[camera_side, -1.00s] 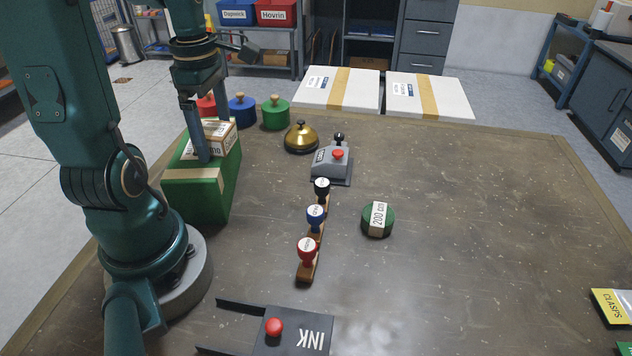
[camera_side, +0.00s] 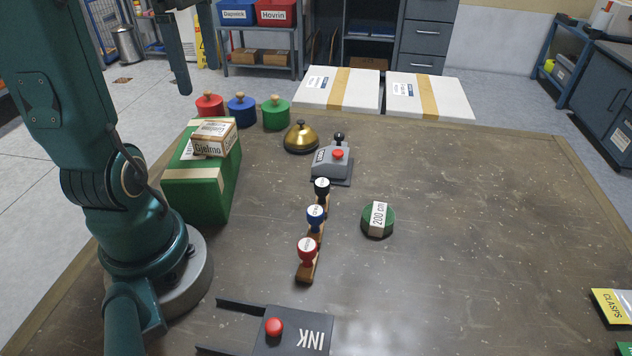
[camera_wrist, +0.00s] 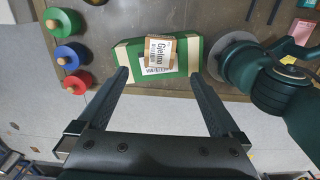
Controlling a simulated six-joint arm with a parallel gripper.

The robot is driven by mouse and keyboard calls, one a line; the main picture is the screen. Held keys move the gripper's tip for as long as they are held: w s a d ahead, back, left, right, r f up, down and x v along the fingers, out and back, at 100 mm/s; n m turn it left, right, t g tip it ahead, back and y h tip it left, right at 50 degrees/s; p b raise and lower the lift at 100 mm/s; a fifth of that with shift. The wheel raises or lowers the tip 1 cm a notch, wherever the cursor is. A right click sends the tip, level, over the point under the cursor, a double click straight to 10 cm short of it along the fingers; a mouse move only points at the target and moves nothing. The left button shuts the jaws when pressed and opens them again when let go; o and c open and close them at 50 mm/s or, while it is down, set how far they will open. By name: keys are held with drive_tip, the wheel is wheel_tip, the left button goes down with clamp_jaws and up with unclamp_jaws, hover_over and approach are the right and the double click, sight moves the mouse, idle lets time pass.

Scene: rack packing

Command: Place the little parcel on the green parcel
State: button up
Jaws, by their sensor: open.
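The little parcel (camera_side: 214,137), a small brown box with a white "Gjelmo" label, lies on top of the green parcel (camera_side: 196,190) at the left of the table. In the wrist view the little parcel (camera_wrist: 160,53) rests near the middle of the top of the green parcel (camera_wrist: 131,54), turned a little. My gripper (camera_side: 180,90) is open and empty, up and away from both parcels. In the wrist view its two fingers (camera_wrist: 165,75) are spread wide, with nothing between them touching the parcels.
Red, blue and green knobbed weights (camera_side: 242,110) stand behind the green parcel. A brass bell (camera_side: 300,137), a grey device with a red button (camera_side: 333,160), a stamp rack (camera_side: 312,240) and a green tape roll (camera_side: 377,220) stand mid-table. The right of the table is mostly clear.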

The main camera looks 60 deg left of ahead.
drive_tip(key=d+f+m+t, duration=0.2)
drive_tip(key=d+m, duration=0.6)
drive_tip(key=m, duration=0.5)
drive_tip(key=d+f+m+t, duration=0.3)
drive_tip(key=d+m, duration=0.6)
drive_tip(key=m, duration=0.5)
drive_tip(key=shift+f+t, duration=0.3)
drive_tip(key=shift+f, duration=0.45)
